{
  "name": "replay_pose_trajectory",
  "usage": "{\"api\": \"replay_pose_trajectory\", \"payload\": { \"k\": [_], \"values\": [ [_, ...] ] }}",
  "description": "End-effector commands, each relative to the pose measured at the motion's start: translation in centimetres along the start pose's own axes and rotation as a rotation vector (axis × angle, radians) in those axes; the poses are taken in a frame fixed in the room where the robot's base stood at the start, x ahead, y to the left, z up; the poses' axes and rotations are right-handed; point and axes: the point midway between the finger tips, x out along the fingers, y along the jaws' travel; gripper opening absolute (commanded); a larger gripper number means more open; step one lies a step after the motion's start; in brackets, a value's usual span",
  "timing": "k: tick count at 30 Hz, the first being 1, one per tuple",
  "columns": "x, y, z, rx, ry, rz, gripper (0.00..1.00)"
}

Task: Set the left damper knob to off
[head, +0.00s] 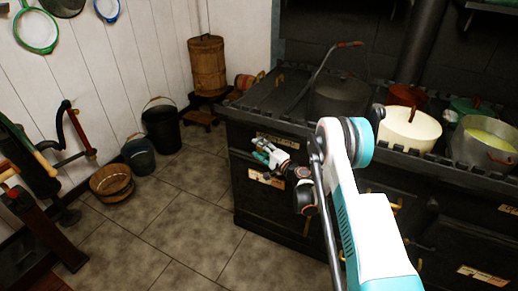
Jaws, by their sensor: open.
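The black stove (236,133) stands at the right in the head view, with pale label plates (266,179) on its front. My gripper (258,155) is in front of the stove's upper left front, close to those plates. Its fingers are small in the picture, and it is open with nothing seen between them. I cannot make out the left damper knob; it may be hidden behind my gripper or arm. Whether the gripper touches the stove front cannot be told.
A dark pot (338,97), a cream pot (409,130) and a metal pot (484,144) stand on the stove top. A black bucket (161,128) and a wooden tub (111,183) stand by the wall. The tiled floor left of the stove is clear.

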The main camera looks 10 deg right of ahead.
Motion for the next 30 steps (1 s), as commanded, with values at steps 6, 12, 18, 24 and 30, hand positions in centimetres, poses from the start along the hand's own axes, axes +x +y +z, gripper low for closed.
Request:
{"api": "replay_pose_trajectory", "payload": {
  "k": [6, 12, 18, 24, 30],
  "values": [
    [-3.3, 0.0, -0.1, 0.000, 0.002, 0.000, 0.48],
    [-6.0, 0.0, 0.0, 0.000, 0.000, 0.000, 0.48],
    [-7.0, 0.0, 0.1, 0.000, 0.000, 0.000, 0.48],
    [-7.0, 0.0, 0.1, 0.000, -0.001, 0.000, 0.48],
    [-7.0, 0.0, 0.1, 0.000, -0.001, 0.000, 0.48]
  ]
}}
